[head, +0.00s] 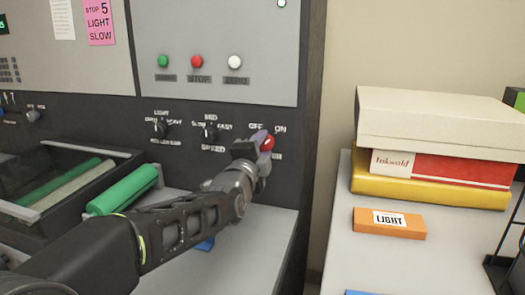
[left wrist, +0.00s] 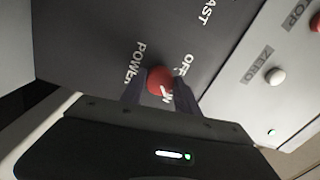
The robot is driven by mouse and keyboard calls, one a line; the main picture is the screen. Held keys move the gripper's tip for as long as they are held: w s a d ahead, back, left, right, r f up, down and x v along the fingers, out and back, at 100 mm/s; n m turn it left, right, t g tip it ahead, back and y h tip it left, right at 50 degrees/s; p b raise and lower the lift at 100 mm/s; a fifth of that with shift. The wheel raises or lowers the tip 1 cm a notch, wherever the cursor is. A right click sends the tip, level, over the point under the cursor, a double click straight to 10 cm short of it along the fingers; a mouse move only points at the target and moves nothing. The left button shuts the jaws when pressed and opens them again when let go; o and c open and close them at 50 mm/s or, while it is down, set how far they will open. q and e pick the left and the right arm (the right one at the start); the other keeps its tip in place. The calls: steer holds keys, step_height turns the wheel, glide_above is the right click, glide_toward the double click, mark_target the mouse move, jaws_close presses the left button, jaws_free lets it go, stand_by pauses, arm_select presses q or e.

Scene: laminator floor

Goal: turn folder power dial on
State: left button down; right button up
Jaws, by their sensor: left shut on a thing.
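The folder power dial is a red round knob (head: 267,143) on the dark lower strip of the machine's front, below the OFF and ON labels. It also shows in the left wrist view (left wrist: 159,80). My left gripper (head: 259,145) is at the panel, shut on the dial, with one finger on each side of it in the left wrist view (left wrist: 160,90). The ON label is partly covered in the wrist view. I cannot tell which label the dial's mark points to. My right gripper is not in view.
Left of the power dial are the dark SPEED knob (head: 209,133) and another dark knob (head: 160,128). Green (head: 163,61), red (head: 197,61) and white (head: 234,62) buttons sit above. Green rollers (head: 125,190) lie at left. A side table holds boxes and an orange LIGHT block (head: 389,223).

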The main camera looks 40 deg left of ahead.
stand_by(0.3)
arm_select(q)
steer(key=c, duration=0.9)
jaws_free()
steer(key=b+v, duration=0.1)
steer(key=v, duration=0.6)
steer(key=shift+s+d, duration=0.15)
steer(key=shift+s, duration=0.25)
steer(key=shift+f, duration=0.1)
